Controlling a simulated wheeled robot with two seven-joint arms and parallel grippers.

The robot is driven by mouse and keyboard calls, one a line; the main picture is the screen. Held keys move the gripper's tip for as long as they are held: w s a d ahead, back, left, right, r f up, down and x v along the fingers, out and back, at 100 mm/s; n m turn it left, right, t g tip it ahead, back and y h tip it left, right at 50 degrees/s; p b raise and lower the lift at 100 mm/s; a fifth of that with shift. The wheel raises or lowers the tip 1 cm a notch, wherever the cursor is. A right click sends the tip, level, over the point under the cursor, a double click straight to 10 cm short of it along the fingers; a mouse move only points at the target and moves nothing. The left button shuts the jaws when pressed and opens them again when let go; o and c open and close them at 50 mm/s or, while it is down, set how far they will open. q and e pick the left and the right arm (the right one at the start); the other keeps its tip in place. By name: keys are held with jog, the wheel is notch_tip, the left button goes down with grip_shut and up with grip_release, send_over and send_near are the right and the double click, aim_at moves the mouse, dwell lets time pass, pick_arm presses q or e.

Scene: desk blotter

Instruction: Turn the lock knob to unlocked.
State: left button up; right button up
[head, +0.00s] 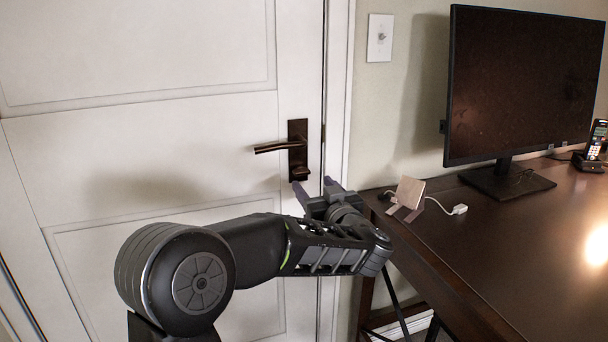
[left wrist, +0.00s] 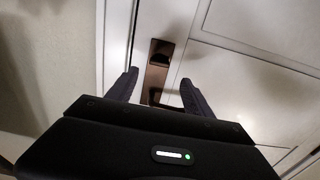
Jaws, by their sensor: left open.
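The lock knob (head: 299,171) is a small dark bronze piece low on the door's lock plate (head: 297,131), below the lever handle (head: 275,147). In the left wrist view, which looks upside down, the knob (left wrist: 159,60) shows near the upper end of the plate. My left gripper (head: 315,188) is open and empty, with its fingertips just below and to the right of the knob in the head view. In the left wrist view the knob lies beyond and between the two fingers (left wrist: 159,78). The fingers appear apart from it. My right gripper is not in view.
The white door (head: 180,170) appears closed against its frame (head: 338,100). To the right is a dark desk (head: 520,235) with a monitor (head: 525,85), a card on a small stand (head: 409,192) and a phone (head: 595,140). A light switch (head: 380,38) is on the wall.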

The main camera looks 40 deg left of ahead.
aim_at(303, 172)
pick_arm(q)
jog(key=shift+w, duration=0.1)
jog(key=b+x, duration=0.1)
jog(key=x, duration=0.6)
jog(key=shift+w+a+f, duration=0.1)
jog(key=shift+w+a, duration=0.15)
grip_shut()
dwell(0.6)
